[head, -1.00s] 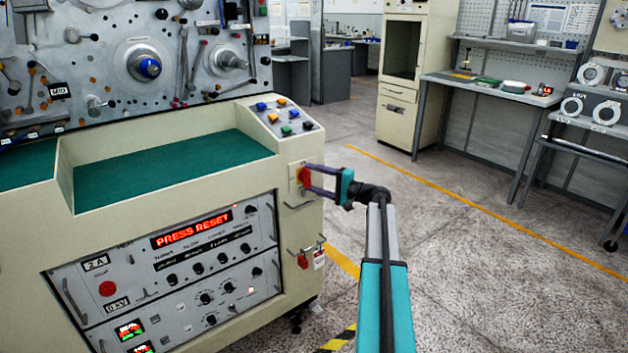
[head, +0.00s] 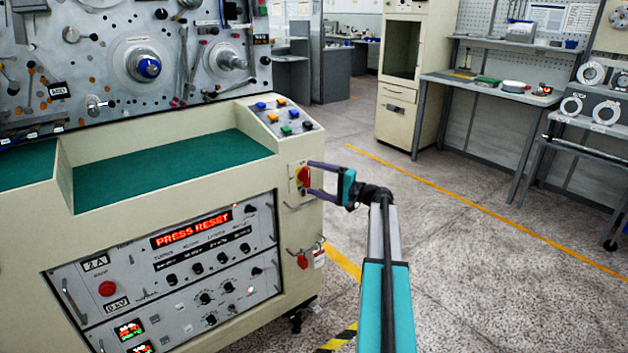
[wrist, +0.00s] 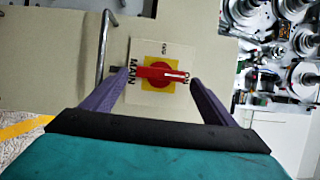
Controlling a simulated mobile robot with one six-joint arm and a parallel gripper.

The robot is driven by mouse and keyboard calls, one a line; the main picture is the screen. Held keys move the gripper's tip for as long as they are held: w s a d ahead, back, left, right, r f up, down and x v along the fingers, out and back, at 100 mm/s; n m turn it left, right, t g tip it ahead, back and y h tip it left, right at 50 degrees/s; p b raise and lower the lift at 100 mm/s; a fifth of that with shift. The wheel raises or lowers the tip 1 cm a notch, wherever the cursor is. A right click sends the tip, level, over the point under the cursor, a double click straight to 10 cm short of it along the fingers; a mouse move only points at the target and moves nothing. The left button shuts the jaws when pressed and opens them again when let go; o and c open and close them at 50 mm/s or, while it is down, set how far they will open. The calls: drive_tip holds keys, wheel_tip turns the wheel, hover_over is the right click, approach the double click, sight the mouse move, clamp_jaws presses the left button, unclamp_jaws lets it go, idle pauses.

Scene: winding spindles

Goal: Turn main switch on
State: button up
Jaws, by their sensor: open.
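The main switch (head: 303,176) is a red handle on a yellow plate, on the beige front of the machine. In the head view its handle stands about upright. The wrist view, rolled sideways, shows the red handle (wrist: 160,73) lying across the picture, a white mark near its right end, with the word MAIN to its left. My gripper (head: 310,178) is open, with purple fingers above and below the switch. In the wrist view my fingertips (wrist: 159,78) lie beyond either end of the handle, with gaps. Another small label beside the plate is hard to read.
A metal bar handle (wrist: 104,50) is close beside my left finger in the wrist view. A red padlock (head: 302,260) hangs below the switch. A display (head: 190,230) reads PRESS RESET. Coloured buttons (head: 285,115) are on the sloped panel above. Floor to the right is clear.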

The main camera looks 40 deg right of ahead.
drive_tip(key=v, duration=1.3)
drive_tip(key=shift+a, duration=0.15)
